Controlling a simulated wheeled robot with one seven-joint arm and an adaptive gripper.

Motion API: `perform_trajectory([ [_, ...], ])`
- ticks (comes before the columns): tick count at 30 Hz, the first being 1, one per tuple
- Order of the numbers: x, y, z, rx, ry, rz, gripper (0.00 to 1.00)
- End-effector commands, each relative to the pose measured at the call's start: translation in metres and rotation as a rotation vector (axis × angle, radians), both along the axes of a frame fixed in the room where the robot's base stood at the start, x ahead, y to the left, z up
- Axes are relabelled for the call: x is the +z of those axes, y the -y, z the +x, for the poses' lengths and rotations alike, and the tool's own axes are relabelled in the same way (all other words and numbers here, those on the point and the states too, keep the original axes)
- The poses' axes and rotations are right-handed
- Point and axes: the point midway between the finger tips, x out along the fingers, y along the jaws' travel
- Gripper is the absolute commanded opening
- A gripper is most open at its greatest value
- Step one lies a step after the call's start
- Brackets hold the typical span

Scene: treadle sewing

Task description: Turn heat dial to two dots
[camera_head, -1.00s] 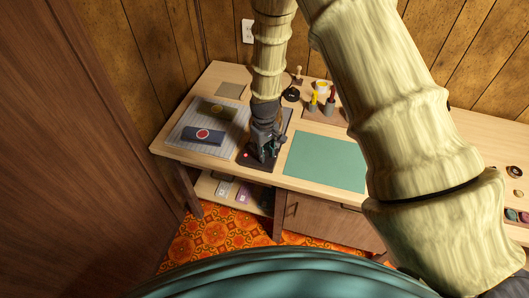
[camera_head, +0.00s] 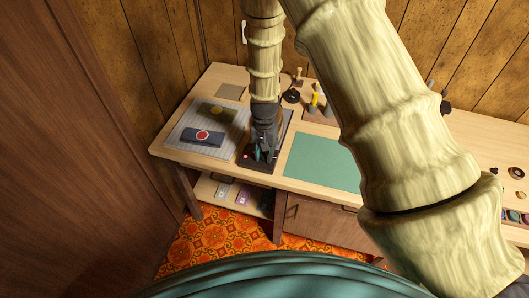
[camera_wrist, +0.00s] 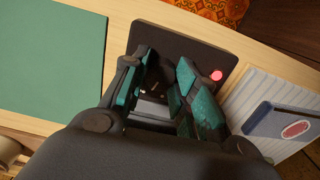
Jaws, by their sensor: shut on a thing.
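A dark control plate (camera_wrist: 180,40) with a lit red lamp (camera_wrist: 217,76) lies at the table's front edge. It also shows in the head view (camera_head: 249,163), under my gripper (camera_head: 263,153). In the wrist view my gripper (camera_wrist: 158,78) points down at the plate, its teal-padded fingers on either side of a dark part with small pale marks (camera_wrist: 154,88). The fingers are shut on what looks like the heat dial, which they mostly hide. I cannot read its setting or make out the two dots.
A ribbed grey pad (camera_head: 178,140) left of the plate bears a blue item with a red oval (camera_head: 203,137). A green mat (camera_head: 320,163) lies to the right. A holder with upright tools (camera_head: 315,112) stands behind. The floor has an orange patterned rug (camera_head: 205,240).

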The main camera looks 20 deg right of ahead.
Motion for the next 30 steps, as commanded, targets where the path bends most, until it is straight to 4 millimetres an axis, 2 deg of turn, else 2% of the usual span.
perform_trajectory([
  [12,0.0011,0.0017,0.0015,-0.175,0.004,-0.001,0.05],
  [28,0.0011,0.0018,0.0017,-0.195,0.004,-0.001,0.05],
  [29,0.0011,0.0018,0.0017,-0.195,0.004,-0.001,0.34],
  [30,0.0011,0.0018,0.0017,-0.195,0.004,-0.001,0.41],
])
